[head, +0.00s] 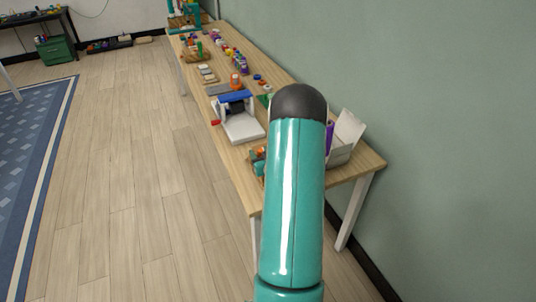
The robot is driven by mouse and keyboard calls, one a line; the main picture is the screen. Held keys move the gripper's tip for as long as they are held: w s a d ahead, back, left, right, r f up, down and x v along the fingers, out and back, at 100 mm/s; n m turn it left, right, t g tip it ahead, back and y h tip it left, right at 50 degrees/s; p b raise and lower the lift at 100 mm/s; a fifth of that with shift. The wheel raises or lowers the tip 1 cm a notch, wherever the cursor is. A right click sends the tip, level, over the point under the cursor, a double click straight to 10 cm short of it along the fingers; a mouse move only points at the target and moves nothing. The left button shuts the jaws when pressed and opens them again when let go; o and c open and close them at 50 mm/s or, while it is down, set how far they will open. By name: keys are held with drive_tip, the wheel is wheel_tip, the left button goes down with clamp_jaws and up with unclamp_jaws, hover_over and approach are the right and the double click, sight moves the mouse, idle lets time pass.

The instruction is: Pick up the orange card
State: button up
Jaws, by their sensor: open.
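I cannot make out an orange card for sure in the head view. Small orange items show on the wooden table (350,166): a rounded orange object (235,82) near its middle and an orange patch (261,153) among clutter at its near left edge. They are too small to tell as a card. My teal arm rises in front of the table and hides part of its near end. My gripper is not visible.
A white device with a blue top (240,122) stands on the table. A white holder with a purple item (341,140) sits at the near right. The table stands along a green wall (430,120). Wooden floor (130,190) left of it is clear, beside a blue rug (35,150).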

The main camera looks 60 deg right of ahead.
clamp_jaws()
